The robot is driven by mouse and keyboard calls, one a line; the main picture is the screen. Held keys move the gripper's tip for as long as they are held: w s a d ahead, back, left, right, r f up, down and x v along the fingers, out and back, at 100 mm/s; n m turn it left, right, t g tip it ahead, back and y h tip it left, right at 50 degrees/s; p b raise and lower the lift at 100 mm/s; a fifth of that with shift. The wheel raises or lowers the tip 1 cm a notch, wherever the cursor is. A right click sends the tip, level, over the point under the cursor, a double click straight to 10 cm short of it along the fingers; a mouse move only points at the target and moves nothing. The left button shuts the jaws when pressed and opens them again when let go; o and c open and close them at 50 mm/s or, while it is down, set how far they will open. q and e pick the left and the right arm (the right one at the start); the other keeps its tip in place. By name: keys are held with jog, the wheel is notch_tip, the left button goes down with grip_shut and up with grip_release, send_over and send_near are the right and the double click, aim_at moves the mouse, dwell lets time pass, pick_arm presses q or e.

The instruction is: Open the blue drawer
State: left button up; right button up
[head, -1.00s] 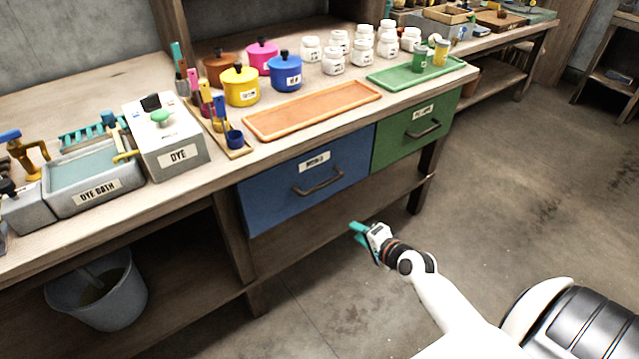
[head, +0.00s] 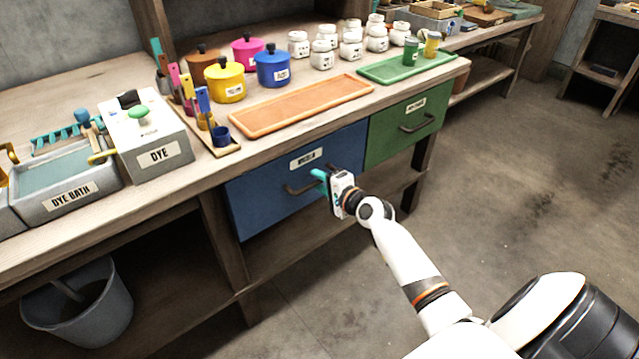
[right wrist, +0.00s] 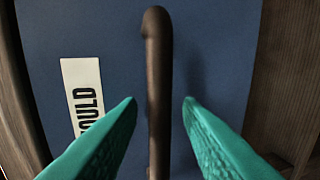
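The blue drawer (head: 262,204) is closed under the workbench top, with a dark bar handle (head: 297,188) and a white label above it. My right gripper (head: 318,178) is at the right part of this handle. In the right wrist view the handle (right wrist: 157,90) runs lengthwise between the two teal fingertips (right wrist: 159,103). The fingers are open, with a gap on each side of the bar. The label (right wrist: 84,95) reads "MOULD" there, partly hidden by a finger. My left gripper is in neither view.
A green drawer (head: 385,140) with its own handle is right of the blue one. An orange tray (head: 300,104), pots and white jars stand on the bench top. A grey bucket (head: 85,315) is on the lower shelf. The floor in front is clear.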

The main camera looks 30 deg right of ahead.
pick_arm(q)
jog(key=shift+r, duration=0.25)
pick_arm(e)
jog(key=shift+w, duration=0.3)
grip_shut()
jog(key=shift+s+f, duration=0.1)
